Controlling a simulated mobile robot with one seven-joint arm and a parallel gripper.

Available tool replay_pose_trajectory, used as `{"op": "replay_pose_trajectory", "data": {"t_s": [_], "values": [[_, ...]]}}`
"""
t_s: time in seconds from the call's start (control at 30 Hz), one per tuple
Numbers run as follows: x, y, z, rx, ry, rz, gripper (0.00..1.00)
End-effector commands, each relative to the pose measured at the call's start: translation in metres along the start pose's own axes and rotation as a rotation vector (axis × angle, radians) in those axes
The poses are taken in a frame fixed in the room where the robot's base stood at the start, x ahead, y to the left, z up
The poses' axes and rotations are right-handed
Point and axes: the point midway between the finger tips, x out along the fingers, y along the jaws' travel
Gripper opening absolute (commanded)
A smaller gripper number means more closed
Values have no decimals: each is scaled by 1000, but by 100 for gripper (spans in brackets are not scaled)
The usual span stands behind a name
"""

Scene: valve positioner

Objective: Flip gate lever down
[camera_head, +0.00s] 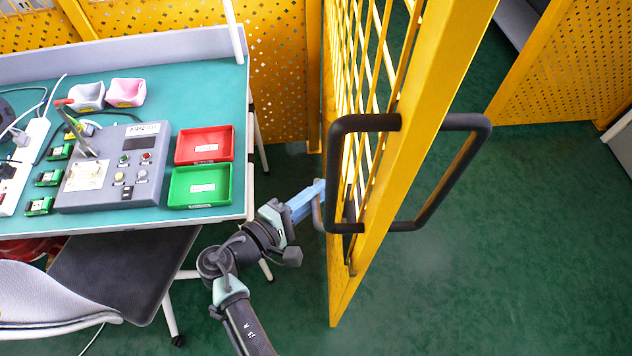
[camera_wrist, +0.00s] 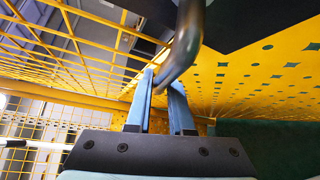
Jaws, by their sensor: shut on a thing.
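The yellow gate (camera_head: 400,160) stands open, seen nearly edge-on in the head view. My gripper (camera_head: 318,192) reaches this lever from the left. In the wrist view, my two blue fingers (camera_wrist: 162,95) are close together around the lower end of a dark curved bar (camera_wrist: 186,45), which looks like the lever. My gripper is shut on it. The exact contact is partly hidden by the fingers.
A large black handle (camera_head: 338,170) wraps the gate edge just right of my gripper. A teal table (camera_head: 110,225) with a grey control box (camera_head: 140,185), a red tray (camera_head: 205,133) and a green tray (camera_head: 180,200) stands left. A chair (camera_head: 120,265) is below it. Green floor right of the gate is clear.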

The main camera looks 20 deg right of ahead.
Motion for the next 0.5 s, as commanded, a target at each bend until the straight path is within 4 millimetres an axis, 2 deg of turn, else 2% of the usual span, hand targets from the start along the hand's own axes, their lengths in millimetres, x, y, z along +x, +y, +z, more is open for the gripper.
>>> {"op": "replay_pose_trajectory", "data": {"t_s": [0.5], "values": [[-3,-26,1,-262,31,-258,0]]}}
